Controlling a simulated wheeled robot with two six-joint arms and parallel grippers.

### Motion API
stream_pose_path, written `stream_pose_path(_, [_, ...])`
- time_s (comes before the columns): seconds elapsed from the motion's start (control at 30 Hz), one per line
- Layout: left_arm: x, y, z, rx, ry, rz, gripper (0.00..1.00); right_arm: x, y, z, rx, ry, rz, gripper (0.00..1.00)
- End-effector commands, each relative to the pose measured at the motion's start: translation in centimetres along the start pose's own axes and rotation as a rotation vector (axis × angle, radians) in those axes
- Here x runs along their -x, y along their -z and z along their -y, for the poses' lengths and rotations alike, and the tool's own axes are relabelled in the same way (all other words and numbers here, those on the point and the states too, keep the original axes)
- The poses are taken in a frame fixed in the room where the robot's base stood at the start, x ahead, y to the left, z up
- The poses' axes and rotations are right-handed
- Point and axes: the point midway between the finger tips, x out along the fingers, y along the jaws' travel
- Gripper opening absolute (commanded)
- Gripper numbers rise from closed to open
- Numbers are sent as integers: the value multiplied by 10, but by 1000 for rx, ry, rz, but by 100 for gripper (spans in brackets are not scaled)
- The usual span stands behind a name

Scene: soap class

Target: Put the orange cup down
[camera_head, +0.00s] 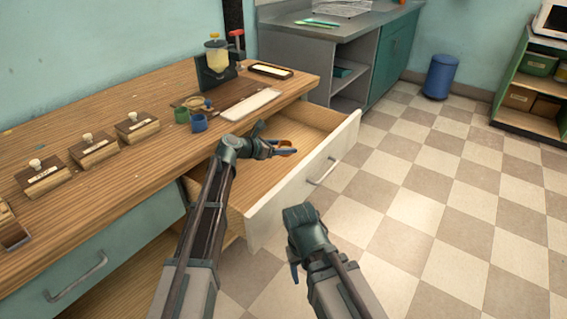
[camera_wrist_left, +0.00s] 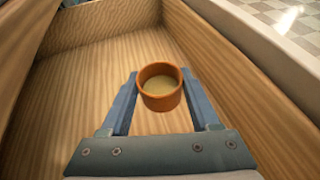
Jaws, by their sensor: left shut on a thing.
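The orange cup (camera_wrist_left: 160,104) is upright between the fingers of my left gripper (camera_wrist_left: 160,88) in the left wrist view, with something pale inside it. The gripper is shut on it, over the inside of the open drawer (camera_wrist_left: 95,80). I cannot tell whether the cup touches the drawer floor. My right gripper (camera_head: 294,270) hangs in front of the drawer; its fingers are too unclear to read.
A dispenser (camera_head: 216,62) stands at the back. The drawer is otherwise bare. Open floor (camera_head: 420,215) lies to the right.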

Motion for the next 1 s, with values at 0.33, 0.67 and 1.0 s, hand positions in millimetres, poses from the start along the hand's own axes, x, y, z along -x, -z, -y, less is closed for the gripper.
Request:
stream_pose_path(0.33, [-8, 20, 0, 0, 0, 0, 10, -22, 1, 1, 1, -3, 0, 62])
stream_pose_path(0.67, [-14, 34, 0, 0, 0, 0, 10, -36, 2, 2, 2, -7, 0, 62])
stream_pose_path(1.0, [-17, 40, 0, 0, 0, 0, 10, -44, 3, 2, 2, -8, 0, 62])
